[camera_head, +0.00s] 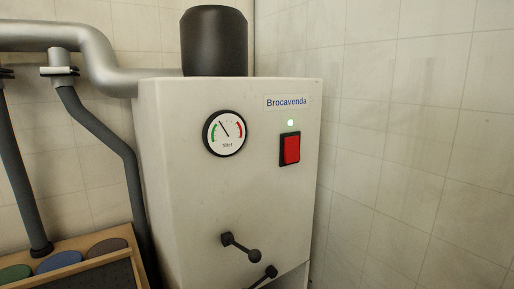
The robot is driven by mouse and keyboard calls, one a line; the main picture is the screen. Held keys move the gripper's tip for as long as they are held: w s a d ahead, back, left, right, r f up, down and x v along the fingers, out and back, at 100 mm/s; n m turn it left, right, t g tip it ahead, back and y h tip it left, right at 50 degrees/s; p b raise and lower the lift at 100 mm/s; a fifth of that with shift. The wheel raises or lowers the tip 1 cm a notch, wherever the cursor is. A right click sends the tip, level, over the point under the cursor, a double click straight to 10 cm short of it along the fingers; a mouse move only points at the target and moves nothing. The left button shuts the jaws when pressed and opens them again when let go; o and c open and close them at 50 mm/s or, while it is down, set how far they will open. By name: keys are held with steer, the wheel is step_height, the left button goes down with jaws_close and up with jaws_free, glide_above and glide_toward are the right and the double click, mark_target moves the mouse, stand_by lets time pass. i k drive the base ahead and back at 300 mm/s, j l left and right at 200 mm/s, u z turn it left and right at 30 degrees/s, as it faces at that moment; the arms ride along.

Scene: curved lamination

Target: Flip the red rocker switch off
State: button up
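The red rocker switch (291,149) sits in a black frame on the front of a pale grey machine cabinet (190,200), right of its middle. Which end of the rocker is pressed in is too small to tell. My gripper is not in view, and nothing touches or covers the switch.
A round gauge (224,133) is left of the switch, and two dark ball-ended levers (241,247) stick out below. Pipes (95,50) and hoses run at left, above a wooden tray (72,268). The tiled wall stands close at right. The space before the switch is clear.

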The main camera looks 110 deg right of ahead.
mark_target(291, 152)
steer(key=z, duration=0.4)
steer(key=j+z, duration=0.1)
steer(key=z, duration=1.15)
steer(key=k+j+z, duration=0.1)
steer(key=z, duration=0.3)
